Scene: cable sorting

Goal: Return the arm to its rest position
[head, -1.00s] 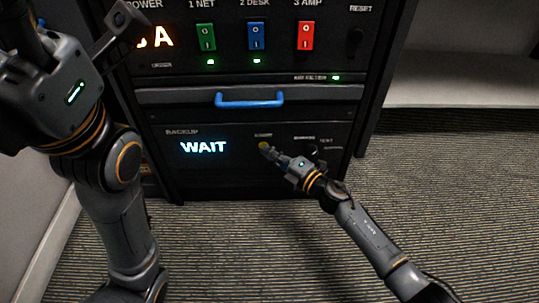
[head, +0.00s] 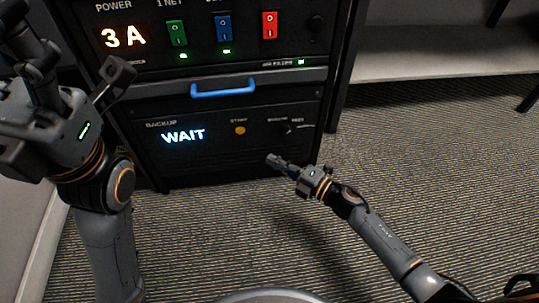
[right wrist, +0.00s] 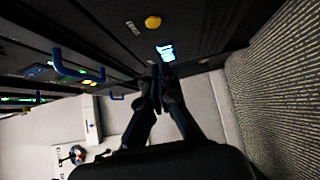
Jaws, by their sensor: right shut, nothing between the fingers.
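My right gripper (head: 271,159) is shut and empty. It hangs in front of the lower panel of the black cabinet (head: 200,168), below and right of the yellow button (head: 238,130), apart from it. In the right wrist view the shut fingers (right wrist: 160,76) point toward the panel, with the yellow button (right wrist: 152,21) and the lit display (right wrist: 165,51) beyond. My left arm stands upright at the left of the head view. Its gripper (head: 22,42) is partly cut off at the upper left, and its jaw state is unclear.
The cabinet has a glowing WAIT display (head: 183,136), a blue drawer handle (head: 223,87), a dark knob (head: 285,129), and green (head: 176,33), blue (head: 224,27) and red (head: 269,25) switches. Carpet (head: 430,160) is clear at right.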

